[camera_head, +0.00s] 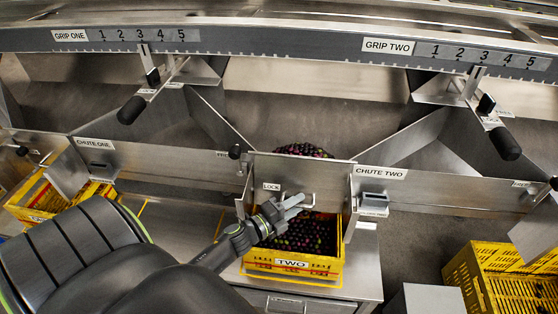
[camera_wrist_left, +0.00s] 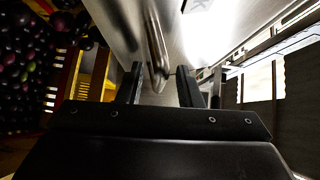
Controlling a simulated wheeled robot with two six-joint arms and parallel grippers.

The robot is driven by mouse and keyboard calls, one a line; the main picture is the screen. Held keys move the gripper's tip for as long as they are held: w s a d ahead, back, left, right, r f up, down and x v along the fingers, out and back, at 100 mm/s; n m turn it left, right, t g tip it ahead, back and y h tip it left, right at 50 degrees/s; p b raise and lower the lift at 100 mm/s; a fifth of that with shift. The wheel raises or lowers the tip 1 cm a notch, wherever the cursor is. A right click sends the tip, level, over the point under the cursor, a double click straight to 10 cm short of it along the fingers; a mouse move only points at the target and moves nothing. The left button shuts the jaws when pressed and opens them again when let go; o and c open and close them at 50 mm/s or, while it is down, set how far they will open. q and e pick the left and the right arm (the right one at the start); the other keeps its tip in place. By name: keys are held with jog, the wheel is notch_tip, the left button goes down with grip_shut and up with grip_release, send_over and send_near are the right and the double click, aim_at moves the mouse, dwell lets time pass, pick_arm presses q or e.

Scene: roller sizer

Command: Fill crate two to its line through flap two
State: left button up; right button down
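Crate two (camera_head: 291,281) is yellow, labelled TWO, and stands under chute two with dark purple and green fruit (camera_head: 310,237) in it. Its fill line cannot be made out. Flap two (camera_head: 330,176) is a grey metal plate above the crate, marked LOCK, with a bar handle (camera_head: 311,200). More fruit (camera_head: 302,150) shows behind the plate's top edge. My left gripper (camera_head: 292,207) is at the handle. In the left wrist view my left gripper (camera_wrist_left: 160,75) has its fingers apart, with the handle (camera_wrist_left: 155,45) between them and gaps at the sides. My right gripper is out of view.
Chute one (camera_head: 120,160) is at the left, above another yellow crate (camera_head: 38,202). A yellow crate (camera_head: 515,290) stands at the lower right.

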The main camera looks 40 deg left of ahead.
pick_arm(q)
jog(key=shift+s, duration=0.1)
